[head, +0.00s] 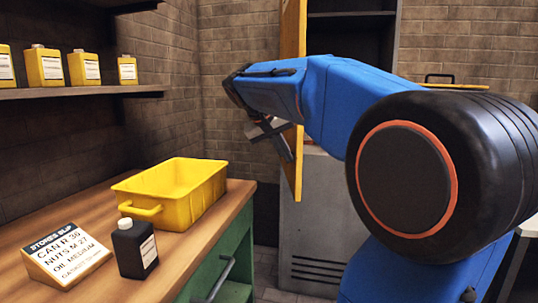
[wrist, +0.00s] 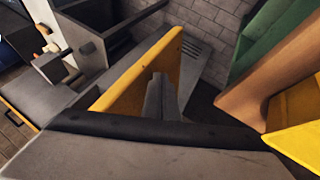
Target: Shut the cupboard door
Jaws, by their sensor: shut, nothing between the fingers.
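The yellow cupboard door (head: 292,30) stands open, swung out and seen nearly edge-on in the head view. In the wrist view the door (wrist: 132,83) runs as a slanted yellow panel beyond the fingers. The tall grey cupboard (head: 318,215) is behind it, with a dark open interior and a shelf at the top. My gripper (head: 283,150) is shut and empty, at the lower left part of the door. Its fingers (wrist: 160,98) overlap the door in the wrist view; I cannot tell whether they touch it. My blue arm hides the door's middle and part of the cupboard.
A wooden-topped green bench (head: 205,240) at left holds a yellow bin (head: 175,195), a black bottle (head: 135,250) and a stores slip sign (head: 68,255). A wall shelf (head: 80,92) carries several yellow cans. A narrow floor gap separates bench and cupboard.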

